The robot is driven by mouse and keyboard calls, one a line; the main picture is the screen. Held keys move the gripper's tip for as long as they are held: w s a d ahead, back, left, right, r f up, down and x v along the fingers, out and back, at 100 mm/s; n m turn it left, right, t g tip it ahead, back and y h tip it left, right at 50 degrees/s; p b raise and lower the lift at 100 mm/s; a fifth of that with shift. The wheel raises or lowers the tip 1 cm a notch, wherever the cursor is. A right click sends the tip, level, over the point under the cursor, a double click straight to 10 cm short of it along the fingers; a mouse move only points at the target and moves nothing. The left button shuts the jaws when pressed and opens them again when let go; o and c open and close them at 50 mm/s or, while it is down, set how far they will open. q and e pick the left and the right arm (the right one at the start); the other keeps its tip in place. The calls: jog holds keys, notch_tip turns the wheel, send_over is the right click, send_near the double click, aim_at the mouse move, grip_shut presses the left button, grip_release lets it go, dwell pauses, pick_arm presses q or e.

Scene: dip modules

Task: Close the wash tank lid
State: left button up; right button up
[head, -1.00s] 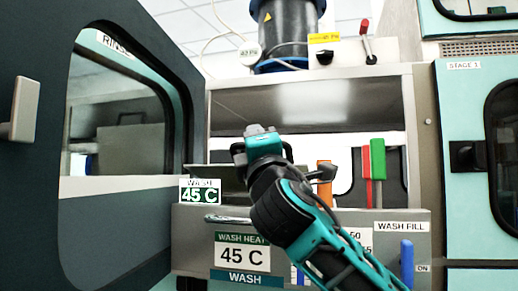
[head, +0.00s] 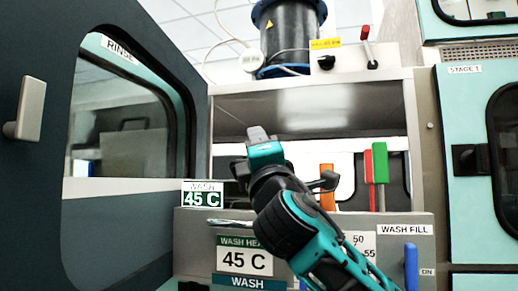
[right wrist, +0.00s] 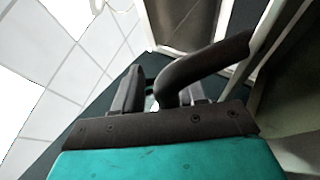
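The wash tank (head: 330,224) is the grey front with the WASH HEAT 45 C label, in the middle of the head view. My right arm rises across it from the lower right. My right gripper (head: 260,136) points up above the tank's top edge. A dark bar (head: 238,168), possibly part of the lid, shows just left of the gripper. The lid is mostly hidden, so its angle is unclear. In the right wrist view a dark curved handle (right wrist: 205,62) crosses close by the gripper fingers (right wrist: 155,92). I cannot tell whether they grip it. My left gripper is out of view.
An open dark door (head: 38,190) with a RINSE window stands at the left. Orange (head: 327,188), red and green (head: 380,165) upright handles stand behind the tank front. A blue handle (head: 410,266) is at its right. A teal cabinet (head: 460,120) bounds the right.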

jog(key=v, duration=1.3)
jog(key=shift+b, duration=0.45)
